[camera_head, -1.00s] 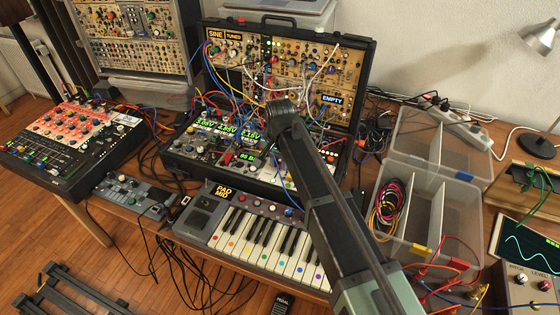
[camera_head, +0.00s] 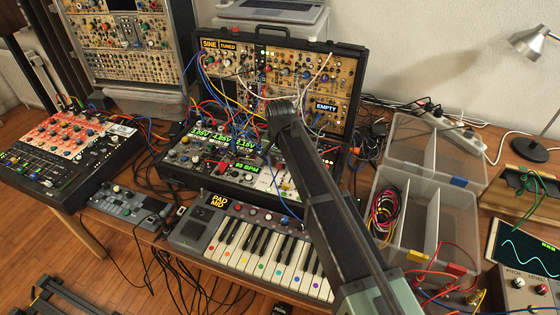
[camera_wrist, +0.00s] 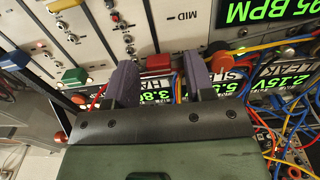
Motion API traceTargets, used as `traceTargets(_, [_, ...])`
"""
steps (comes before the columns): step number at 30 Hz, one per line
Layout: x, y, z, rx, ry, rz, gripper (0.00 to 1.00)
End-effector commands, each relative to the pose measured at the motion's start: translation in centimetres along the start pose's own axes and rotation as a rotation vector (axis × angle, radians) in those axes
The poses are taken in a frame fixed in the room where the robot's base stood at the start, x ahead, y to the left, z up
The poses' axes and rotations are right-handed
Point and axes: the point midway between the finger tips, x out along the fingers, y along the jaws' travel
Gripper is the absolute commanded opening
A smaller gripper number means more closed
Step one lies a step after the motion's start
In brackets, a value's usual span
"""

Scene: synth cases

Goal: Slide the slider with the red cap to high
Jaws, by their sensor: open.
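I cannot tell for sure which red one is the task's slider. My gripper (camera_wrist: 161,66) is open, its two fingers apart over the panel's lower edge, with nothing clearly held. In the head view my arm hides the gripper's tips.
The open synth case (camera_head: 345,60) carries many tangled patch cables (camera_head: 235,105). A keyboard (camera_head: 262,245) lies in front, and clear plastic boxes (camera_head: 425,215) stand right. A mixer (camera_head: 60,150) is at left. Cables also crowd the right of the wrist view.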

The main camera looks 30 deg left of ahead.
Motion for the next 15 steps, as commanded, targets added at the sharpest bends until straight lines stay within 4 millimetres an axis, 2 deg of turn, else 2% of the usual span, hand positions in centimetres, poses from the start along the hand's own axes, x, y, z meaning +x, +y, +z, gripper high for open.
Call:
traceTargets(5, [-1.1,0.0,0.0,0.0,0.0,0.0,0.49])
traceTargets(8, [-3.0,0.0,0.0,0.0,0.0,0.0,0.49])
traceTargets(15, [-9.2,0.0,0.0,0.0,0.0,0.0,0.49])
